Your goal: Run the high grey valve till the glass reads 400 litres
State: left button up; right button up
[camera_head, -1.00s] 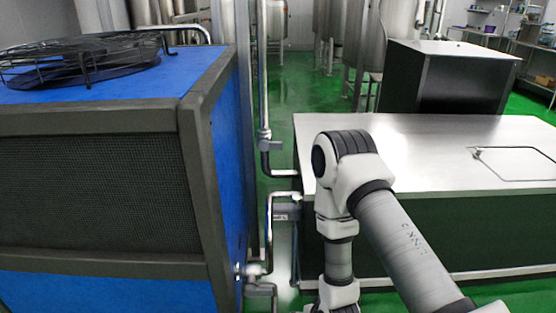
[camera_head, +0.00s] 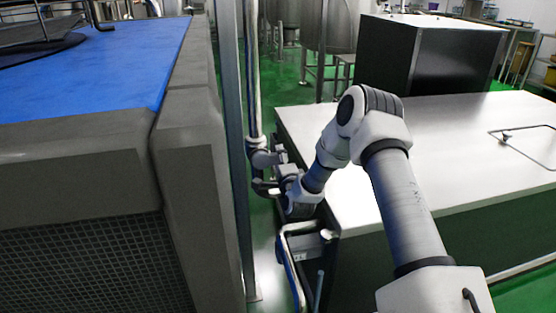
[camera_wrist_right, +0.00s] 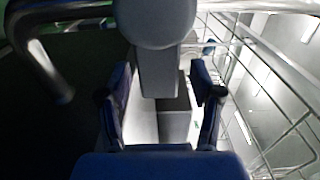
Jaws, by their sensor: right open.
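My right gripper (camera_head: 270,182) is beside the upright steel pipe in the head view, small and partly hidden by its own wrist. In the right wrist view the gripper (camera_wrist_right: 160,84) is open, one finger on each side. A grey rounded part with a flat stem, which looks like the grey valve (camera_wrist_right: 156,72), reaches down between the fingers; I cannot tell whether they touch it. In the head view a grey fitting (camera_head: 262,157) on the pipe is close to the gripper. I cannot make out the glass or its reading. My left gripper is not in view.
A blue and dark grey cooling unit (camera_head: 110,75) stands close on the left. A steel-topped box (camera_head: 450,150) is on the right, under my right arm. A bent pipe (camera_head: 290,262) stands below the gripper. Green floor shows in the narrow gap between.

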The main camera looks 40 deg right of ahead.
jog(key=shift+w+d+f, duration=0.15)
jog(key=shift+w+d, duration=0.1)
jog(key=shift+w, duration=0.4)
jog(key=shift+s, duration=0.1)
jog(key=shift+c, duration=0.3)
grip_shut()
